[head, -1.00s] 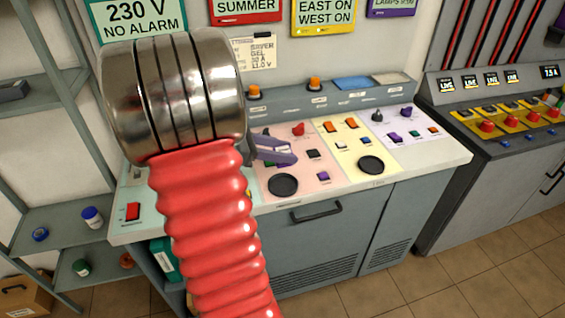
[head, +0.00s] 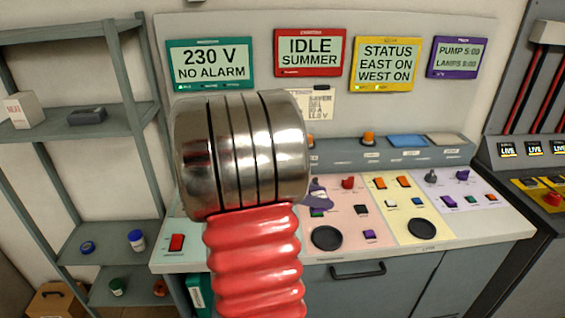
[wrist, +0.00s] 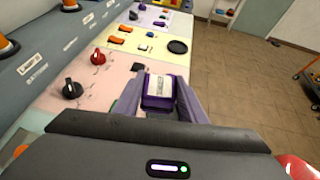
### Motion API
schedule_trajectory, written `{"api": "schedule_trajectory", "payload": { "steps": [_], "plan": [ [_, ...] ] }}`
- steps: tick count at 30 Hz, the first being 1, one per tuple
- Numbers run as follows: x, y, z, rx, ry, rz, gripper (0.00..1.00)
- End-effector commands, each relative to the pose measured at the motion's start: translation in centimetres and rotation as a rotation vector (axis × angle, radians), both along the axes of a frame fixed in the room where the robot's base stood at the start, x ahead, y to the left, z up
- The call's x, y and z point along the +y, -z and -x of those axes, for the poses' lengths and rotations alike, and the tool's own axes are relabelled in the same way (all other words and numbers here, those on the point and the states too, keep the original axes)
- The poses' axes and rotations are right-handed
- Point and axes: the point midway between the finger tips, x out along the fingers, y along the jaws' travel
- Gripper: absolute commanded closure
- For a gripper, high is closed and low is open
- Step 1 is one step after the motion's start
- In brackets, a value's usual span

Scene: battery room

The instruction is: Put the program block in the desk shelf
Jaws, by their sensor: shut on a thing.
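My gripper (wrist: 160,100) is shut on a purple block with a white label on top (wrist: 160,88), which looks like the program block. It is held above the pink panel of the control desk.
A grey rack (head: 85,140) stands to the left with a white box (head: 22,110), a dark device (head: 87,115) and jars. Knobs, switches and round black pads crowd the desk top.

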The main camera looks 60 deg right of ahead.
Motion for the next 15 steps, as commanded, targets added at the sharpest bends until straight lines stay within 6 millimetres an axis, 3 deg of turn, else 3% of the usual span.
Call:
{"api": "schedule_trajectory", "payload": {
  "steps": [8, 15],
  "plan": [
    [1.1, -0.2, -11.2, -0.001, -0.382, 0.001, 0.86],
    [4.9, 0.1, -21.2, 0.0, -0.718, -0.001, 0.86]
  ]
}}
